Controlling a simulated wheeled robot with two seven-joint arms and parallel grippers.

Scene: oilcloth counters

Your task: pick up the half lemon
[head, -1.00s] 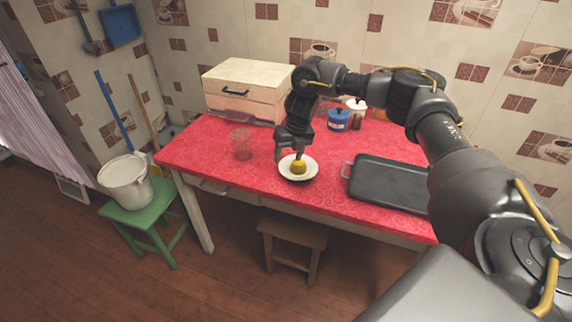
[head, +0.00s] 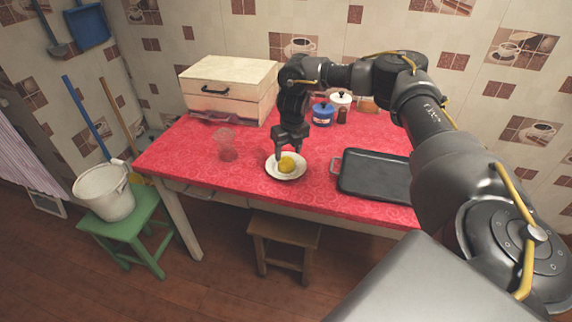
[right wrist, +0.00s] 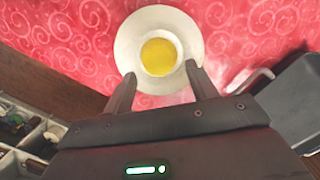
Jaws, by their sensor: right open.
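The half lemon (head: 287,164) is yellow and rests in the middle of a white saucer (head: 300,173) on the red table. In the right wrist view the half lemon (right wrist: 159,54) sits in the round centre of the saucer (right wrist: 127,40). My right gripper (head: 292,157) is just above and slightly behind the lemon, pointing down. In the right wrist view the right gripper (right wrist: 160,73) is open and empty, with one fingertip on each side below the lemon, over the saucer's near part. My left gripper is not in view.
A glass (head: 226,144) stands left of the saucer, and a dark tray (head: 375,175) lies to its right. A bread box (head: 228,88), a blue pot (head: 322,114) and a white jar (head: 340,101) stand behind. Red cloth (head: 215,172) is clear left of the saucer.

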